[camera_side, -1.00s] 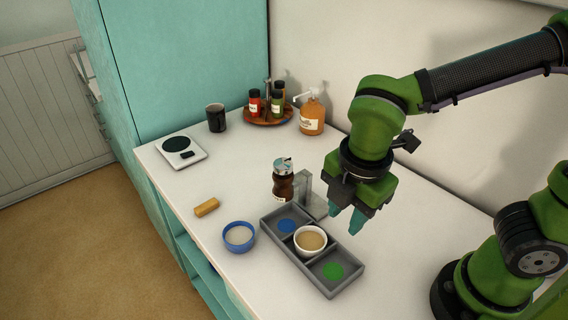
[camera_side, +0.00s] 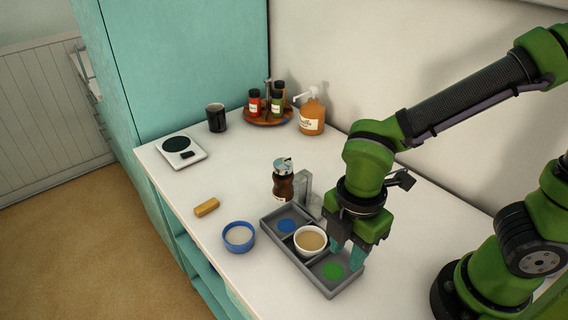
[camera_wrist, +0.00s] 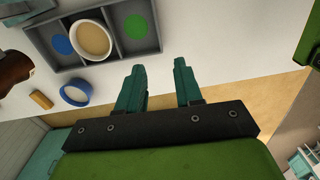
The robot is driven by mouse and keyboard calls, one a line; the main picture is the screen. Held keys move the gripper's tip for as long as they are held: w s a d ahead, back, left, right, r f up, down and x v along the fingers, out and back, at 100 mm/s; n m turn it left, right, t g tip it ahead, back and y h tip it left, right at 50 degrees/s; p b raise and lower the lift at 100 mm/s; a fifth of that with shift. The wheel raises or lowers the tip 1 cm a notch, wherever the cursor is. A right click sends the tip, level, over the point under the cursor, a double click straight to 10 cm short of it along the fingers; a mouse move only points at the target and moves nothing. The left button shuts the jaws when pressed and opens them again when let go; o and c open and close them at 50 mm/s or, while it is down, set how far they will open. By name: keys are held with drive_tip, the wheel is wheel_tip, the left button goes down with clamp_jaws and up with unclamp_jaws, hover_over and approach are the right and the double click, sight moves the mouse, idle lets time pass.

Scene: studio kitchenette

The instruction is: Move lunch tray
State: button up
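The grey lunch tray (camera_side: 348,285) lies on the white counter and has three compartments in a row. A white bowl (camera_side: 310,241) with tan contents sits in the middle compartment. A blue disc (camera_side: 287,226) marks one end compartment and a green disc (camera_side: 333,271) the other. The tray also shows at the top left of the wrist view (camera_wrist: 122,47). My gripper (camera_side: 346,252) is over the tray's right edge, beside the green-disc compartment. In the wrist view its teal fingers (camera_wrist: 160,68) are spread with nothing between them. Whether a finger touches the tray is unclear.
A blue bowl (camera_side: 239,237) and a tan block (camera_side: 206,207) stand left of the tray. A brown jar (camera_side: 283,182) and a grey bracket (camera_side: 308,194) stand close behind it. A scale (camera_side: 181,150), black mug (camera_side: 216,117) and bottles are farther back.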

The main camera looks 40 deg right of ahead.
sight(339, 286)
wheel_tip(339, 286, down, 11)
idle(0.4)
clamp_jaws()
